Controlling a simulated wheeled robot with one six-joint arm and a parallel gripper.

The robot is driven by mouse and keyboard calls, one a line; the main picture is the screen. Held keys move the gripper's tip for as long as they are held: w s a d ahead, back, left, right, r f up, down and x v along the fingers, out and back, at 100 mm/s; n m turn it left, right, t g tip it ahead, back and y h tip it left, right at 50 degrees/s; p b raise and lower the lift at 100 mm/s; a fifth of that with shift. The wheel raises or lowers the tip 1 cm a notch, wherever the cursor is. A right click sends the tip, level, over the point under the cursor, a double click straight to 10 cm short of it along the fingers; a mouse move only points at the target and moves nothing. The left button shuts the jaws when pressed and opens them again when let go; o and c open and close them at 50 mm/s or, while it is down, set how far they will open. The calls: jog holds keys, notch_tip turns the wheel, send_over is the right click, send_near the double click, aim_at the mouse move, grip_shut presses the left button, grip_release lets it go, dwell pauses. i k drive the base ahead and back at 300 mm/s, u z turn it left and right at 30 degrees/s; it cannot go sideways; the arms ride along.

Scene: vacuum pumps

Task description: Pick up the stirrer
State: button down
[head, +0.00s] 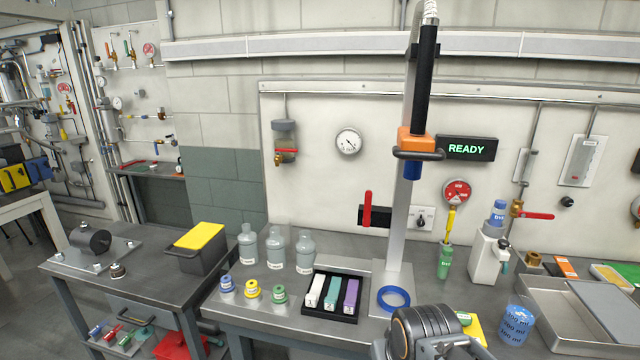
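No label names the stirrer. A thin yellow-handled tool (450,224) stands upright in a green container (445,262) on the bench, right of the metal column; it may be the stirrer, but I cannot tell for sure. Its lower end is hidden in the container. My gripper (465,347) is at the bottom edge, in front of and below the tool, well apart from it. The grey rounded part beside it looks like my arm. The fingers cannot be made out, so I cannot tell whether they are open or shut.
The metal column (398,230) carries an orange clamp (413,140). A blue ring (393,298) lies at its foot. A white dispenser (487,257) and a blue beaker (516,324) stand to the right. A black tray (333,297) and several bottles are left.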

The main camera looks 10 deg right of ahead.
aim_at(451, 218)
jog(key=z, duration=1.7)
jog(key=k, duration=0.35)
jog(key=z, duration=0.85)
jog(key=i, duration=0.3)
jog(key=u, duration=1.25)
jog(key=i, duration=0.95)
jog(key=u, duration=1.05)
